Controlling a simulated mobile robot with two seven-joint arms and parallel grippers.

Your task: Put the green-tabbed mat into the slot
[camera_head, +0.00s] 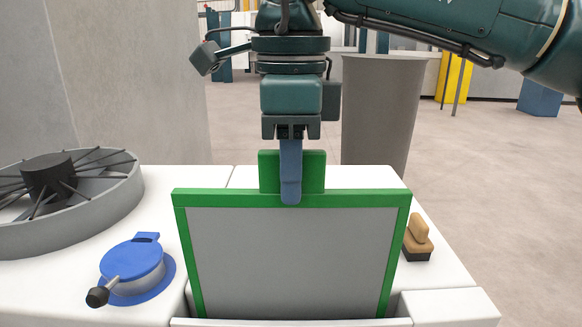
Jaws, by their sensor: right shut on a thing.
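The green-tabbed mat (290,255) is a grey panel with a green frame and a green tab (315,172) at its top. It stands nearly upright in the middle of the white worktop. My right gripper (290,190) is shut on the green tab from above, with one blue-grey finger showing in front. The slot (392,305) is at the front of the white worktop, around the mat's lower edge. The mat's bottom edge is hidden behind a white front lip, so I cannot tell how deep it sits. My left gripper is not in view.
A grey spoked wheel (115,190) lies on the worktop at the left. In front of it is a blue round fixture (133,268) with a black-knobbed lever. A wooden-handled brush (418,238) lies close to the mat's right side. A grey column (380,110) stands behind.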

